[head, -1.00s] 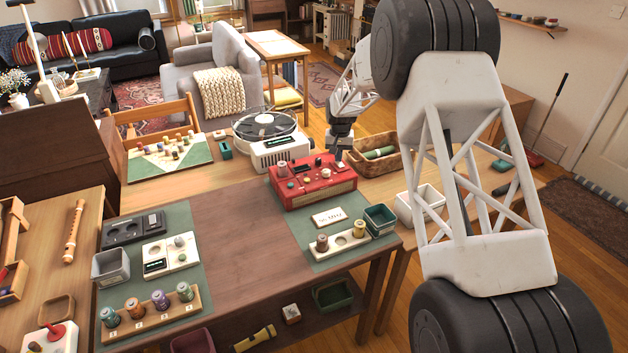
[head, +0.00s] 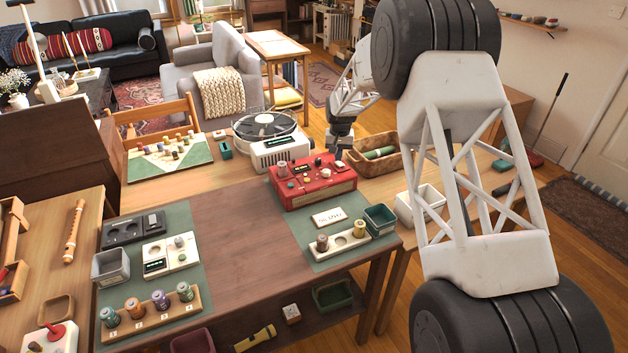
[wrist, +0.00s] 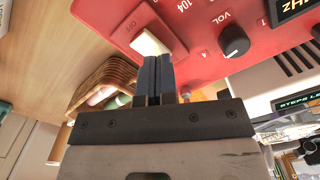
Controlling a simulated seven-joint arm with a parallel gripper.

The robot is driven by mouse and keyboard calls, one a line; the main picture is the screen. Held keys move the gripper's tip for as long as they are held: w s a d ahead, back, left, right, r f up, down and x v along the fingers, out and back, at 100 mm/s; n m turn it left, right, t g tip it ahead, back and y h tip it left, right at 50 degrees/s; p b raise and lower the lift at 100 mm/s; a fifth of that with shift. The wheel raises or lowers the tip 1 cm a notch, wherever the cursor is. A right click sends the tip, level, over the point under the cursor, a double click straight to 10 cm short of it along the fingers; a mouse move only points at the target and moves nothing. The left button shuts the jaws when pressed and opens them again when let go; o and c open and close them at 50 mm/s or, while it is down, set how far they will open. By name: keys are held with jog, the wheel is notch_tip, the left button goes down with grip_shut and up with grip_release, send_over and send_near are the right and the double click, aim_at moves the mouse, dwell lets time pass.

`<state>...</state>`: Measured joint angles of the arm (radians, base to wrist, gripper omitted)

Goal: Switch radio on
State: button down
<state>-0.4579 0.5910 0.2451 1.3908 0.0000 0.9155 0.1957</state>
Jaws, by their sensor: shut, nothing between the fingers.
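The red radio (head: 325,190) stands on the brown table with knobs and a small display on its top face. In the wrist view the radio's red panel (wrist: 205,50) fills the upper part, with a cream rocker switch (wrist: 149,42), an "OFF" label beside it and a black "VOL" knob (wrist: 234,42). My gripper (wrist: 158,58) is shut and empty, its dark fingertips at the switch's near edge. Whether they touch it is unclear, and they hide part of the switch and its surroundings. In the head view my gripper (head: 337,152) is at the radio's back right corner.
A wicker basket (head: 385,165) is to the right. A label card (head: 328,217), a pale holder with spools (head: 343,240) and a green bin (head: 380,219) are in front. The table's middle is clear.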

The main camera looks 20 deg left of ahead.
jog(key=shift+r, duration=3.05)
jog(key=shift+s+d+r, duration=0.1)
jog(key=shift+d+r, duration=0.1)
jog(key=s+d+r+m+t, duration=0.1)
jog(key=s+d+r, duration=1)
jog(key=d, duration=0.3)
jog(key=s+d+r+m, duration=0.1)
jog(key=s+d+r, duration=1.05)
jog(key=d, duration=0.25)
jog(key=s+d+r+t, duration=0.1)
jog(key=s+d, duration=0.4)
jog(key=s, duration=0.4)
jog(key=s+d+r, duration=0.1)
jog(key=s+d, duration=0.4)
jog(key=s, duration=0.4)
jog(key=s+d+f, duration=0.2)
jog(key=s+d, duration=0.1)
jog(key=s, duration=0.6)
jog(key=s+d+f+m, duration=0.1)
jog(key=s+d+f, duration=0.1)
jog(key=s, duration=0.8)
jog(key=shift+d+f+t, duration=0.3)
jog(key=shift+d+f, duration=0.05)
jog(key=shift+d, duration=0.15)
